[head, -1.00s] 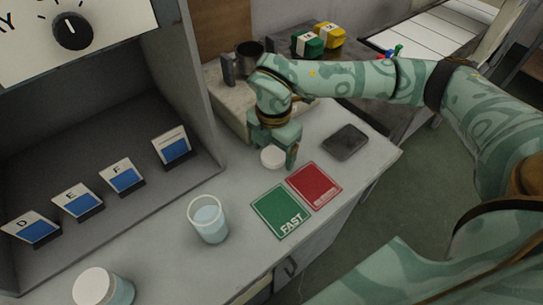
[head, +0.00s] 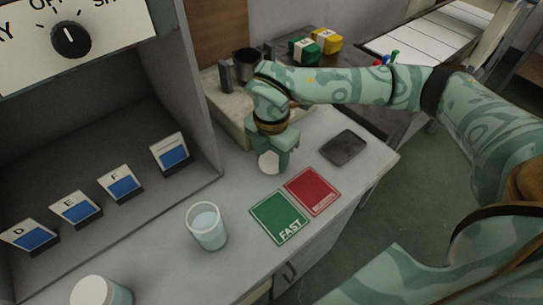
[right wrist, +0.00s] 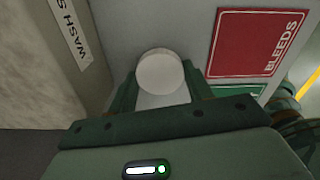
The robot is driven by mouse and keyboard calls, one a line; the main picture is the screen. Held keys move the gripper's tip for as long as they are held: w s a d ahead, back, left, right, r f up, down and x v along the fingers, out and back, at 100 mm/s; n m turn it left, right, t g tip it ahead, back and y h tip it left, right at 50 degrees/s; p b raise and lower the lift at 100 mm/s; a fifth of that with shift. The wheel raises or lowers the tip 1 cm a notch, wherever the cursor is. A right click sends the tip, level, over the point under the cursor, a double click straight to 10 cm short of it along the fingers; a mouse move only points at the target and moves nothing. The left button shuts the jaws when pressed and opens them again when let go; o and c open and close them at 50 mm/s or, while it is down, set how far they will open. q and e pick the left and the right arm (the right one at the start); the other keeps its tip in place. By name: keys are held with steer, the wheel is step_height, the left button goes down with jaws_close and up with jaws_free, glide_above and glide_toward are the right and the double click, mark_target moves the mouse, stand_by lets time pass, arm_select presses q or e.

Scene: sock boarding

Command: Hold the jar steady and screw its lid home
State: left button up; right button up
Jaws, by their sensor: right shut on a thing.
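An open clear jar (head: 207,232) with pale blue contents stands upright on the counter, left of the green card. A white round lid (head: 268,163) is between the fingers of my right gripper (head: 273,165), low over the counter behind the green card. The right wrist view shows the lid (right wrist: 160,73) as a white disc between both fingers of the gripper (right wrist: 160,84). The gripper is shut on it. I cannot tell whether the lid touches the counter. The jar is apart from this gripper. My left gripper is not in view.
A second jar with a white cap (head: 95,291) stands at the lower left. A green card (head: 278,217) and a red card (head: 312,191) lie near the front edge, a dark flat block (head: 343,148) beyond them. Lettered stands (head: 121,184) line the left bay. Counter around the open jar is clear.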

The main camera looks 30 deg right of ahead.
mark_target(272, 161)
steer(key=shift+r, duration=0.5)
step_height(272, 161, up, 3)
steer(key=shift+s+f+p, duration=0.1)
steer(key=shift+p, duration=0.85)
arm_select(q)
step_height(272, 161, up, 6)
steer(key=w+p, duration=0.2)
steer(key=p, duration=0.2)
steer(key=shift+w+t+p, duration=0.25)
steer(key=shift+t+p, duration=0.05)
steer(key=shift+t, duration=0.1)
arm_select(e)
steer(key=s+r, duration=0.9)
steer(key=s, duration=0.4)
steer(key=shift+s, duration=0.4)
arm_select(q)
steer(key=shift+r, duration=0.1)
arm_select(e)
steer(key=shift+a, duration=0.15)
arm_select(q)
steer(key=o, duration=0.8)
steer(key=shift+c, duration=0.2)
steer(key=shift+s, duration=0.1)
arm_select(e)
steer(key=shift+w, duration=0.1)
